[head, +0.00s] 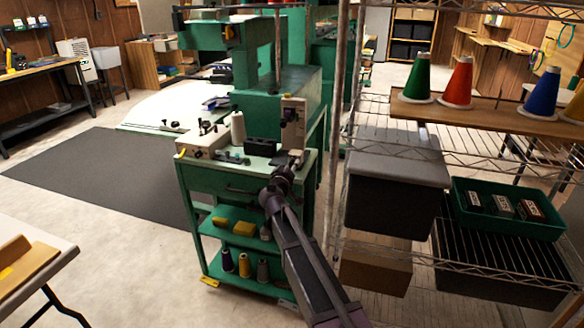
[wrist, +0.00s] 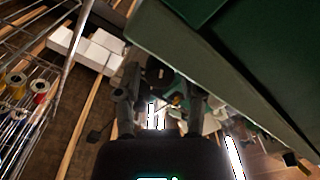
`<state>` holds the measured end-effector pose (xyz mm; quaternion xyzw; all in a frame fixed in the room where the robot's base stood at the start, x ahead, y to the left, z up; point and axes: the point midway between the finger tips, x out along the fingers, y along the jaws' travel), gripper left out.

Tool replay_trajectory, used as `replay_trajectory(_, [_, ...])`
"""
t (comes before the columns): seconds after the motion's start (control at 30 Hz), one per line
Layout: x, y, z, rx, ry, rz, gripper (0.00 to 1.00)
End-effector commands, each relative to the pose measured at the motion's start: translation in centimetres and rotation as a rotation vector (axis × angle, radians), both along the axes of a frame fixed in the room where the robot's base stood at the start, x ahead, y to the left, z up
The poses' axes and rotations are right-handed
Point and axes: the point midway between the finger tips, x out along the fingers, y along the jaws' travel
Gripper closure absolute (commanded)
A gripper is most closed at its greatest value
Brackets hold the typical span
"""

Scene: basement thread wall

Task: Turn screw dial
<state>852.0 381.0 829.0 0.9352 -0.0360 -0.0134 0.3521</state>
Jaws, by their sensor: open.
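A light upright panel (head: 293,122) with small dark parts stands at the cart's right end. I cannot tell which small part is the screw dial. My gripper (head: 289,160) is close in front of and below this panel, and my wrist hides what lies behind it. In the wrist view my gripper (wrist: 163,100) has its two fingers apart. A dark part shows beyond the fingers, and I cannot make out any contact.
Right of my arm stands a wire rack with a grey-lidded bin (head: 395,180), a green tray of boxes (head: 508,208) and coloured thread cones (head: 462,82). Its post is close to my arm. Dark floor mat (head: 110,172) at left is clear.

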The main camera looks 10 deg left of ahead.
Motion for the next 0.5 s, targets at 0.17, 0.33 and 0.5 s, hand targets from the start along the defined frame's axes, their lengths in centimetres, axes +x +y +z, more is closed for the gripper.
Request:
replay_trajectory(0.17, [-0.02,0.0,0.0,0.0,0.0,0.0,0.52])
replay_trajectory(0.33, [-0.03,0.01,0.01,0.0,0.0,0.0,1.0])
replay_trajectory(0.5, [-0.03,0.02,0.0,-0.004,0.0,0.0,1.0])
